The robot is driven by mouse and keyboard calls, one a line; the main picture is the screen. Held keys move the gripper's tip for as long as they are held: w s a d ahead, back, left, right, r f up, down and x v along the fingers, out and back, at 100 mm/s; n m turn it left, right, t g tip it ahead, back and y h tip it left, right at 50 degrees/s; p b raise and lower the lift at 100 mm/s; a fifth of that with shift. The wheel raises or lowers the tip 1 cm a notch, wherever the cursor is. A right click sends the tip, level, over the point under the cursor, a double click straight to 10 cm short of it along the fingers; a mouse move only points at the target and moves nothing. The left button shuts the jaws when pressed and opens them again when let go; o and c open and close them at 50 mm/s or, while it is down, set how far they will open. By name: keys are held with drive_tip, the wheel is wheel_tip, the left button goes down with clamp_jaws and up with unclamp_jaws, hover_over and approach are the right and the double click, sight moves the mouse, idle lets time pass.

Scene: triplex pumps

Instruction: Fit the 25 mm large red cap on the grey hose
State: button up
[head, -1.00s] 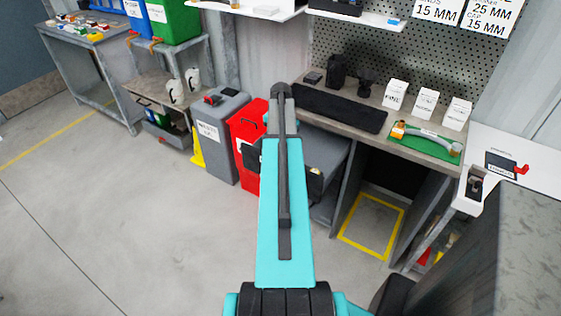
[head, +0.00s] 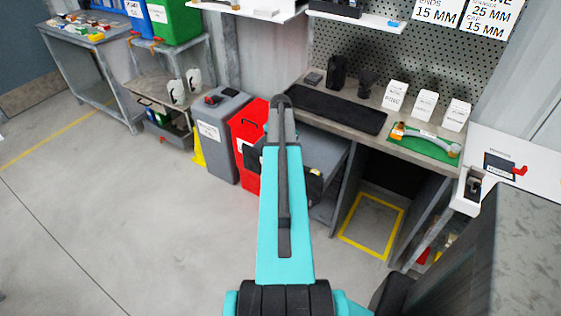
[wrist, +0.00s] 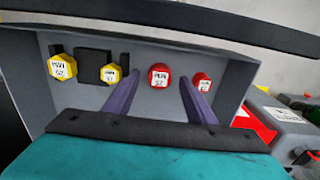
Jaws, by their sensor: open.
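In the wrist view, two red caps with white labels stand in a grey box (wrist: 60,105). The left red cap (wrist: 160,80) looks larger than the right red cap (wrist: 202,82). My gripper (wrist: 159,76) is open and empty, with its two purple fingers apart. The left red cap shows between the fingertips; the right one is just beyond the right finger. I cannot tell how far the tips are from the caps. In the head view, the grey hose (head: 428,136) lies on a green mat (head: 420,150) on the bench at right. My arm hides the gripper there.
Two yellow caps, one at far left (wrist: 63,68) and one near the left finger (wrist: 110,74), share the grey box. White cartons (head: 425,105) stand behind the hose. Grey (head: 220,135) and red (head: 247,145) bins stand left of my arm. The floor at left is clear.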

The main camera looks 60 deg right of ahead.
drive_tip(key=shift+f, duration=0.75)
drive_tip(key=c, duration=1.1)
drive_tip(key=shift+r, duration=0.1)
drive_tip(key=shift+r+b, duration=0.95)
drive_tip(key=shift+r, duration=4)
